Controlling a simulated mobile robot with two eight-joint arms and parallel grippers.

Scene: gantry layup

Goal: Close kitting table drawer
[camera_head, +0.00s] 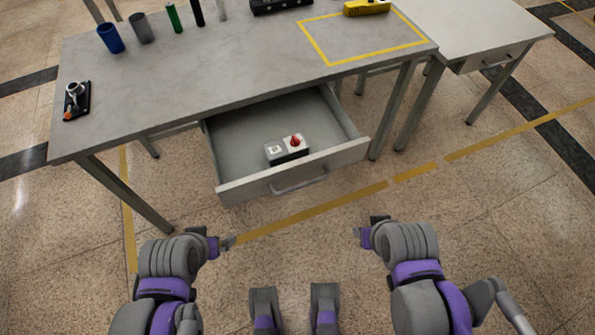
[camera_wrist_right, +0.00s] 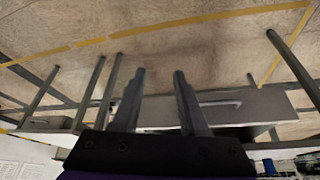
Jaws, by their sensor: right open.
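The kitting table (camera_head: 230,60) has its grey drawer (camera_head: 245,172) pulled out toward me. A curved bar handle (camera_head: 300,182) is on the drawer's front face. A small grey box with a red button (camera_head: 287,150) lies inside the drawer. My left gripper (camera_head: 230,243) is in front of the drawer, low and to the left, apart from it; its jaw opening cannot be made out. My right gripper (camera_head: 358,233) is in front and to the right, apart from the handle. In the right wrist view its two fingers (camera_wrist_right: 158,90) are spread and empty, with the drawer front (camera_wrist_right: 262,107) beyond them.
On the tabletop stand a blue cup (camera_head: 110,38), a grey cup (camera_head: 141,28), a green cylinder (camera_head: 174,17) and a yellow tool (camera_head: 366,7). A small device (camera_head: 76,100) lies at the left edge. A second table (camera_head: 475,30) stands at the right. The floor before the drawer is clear.

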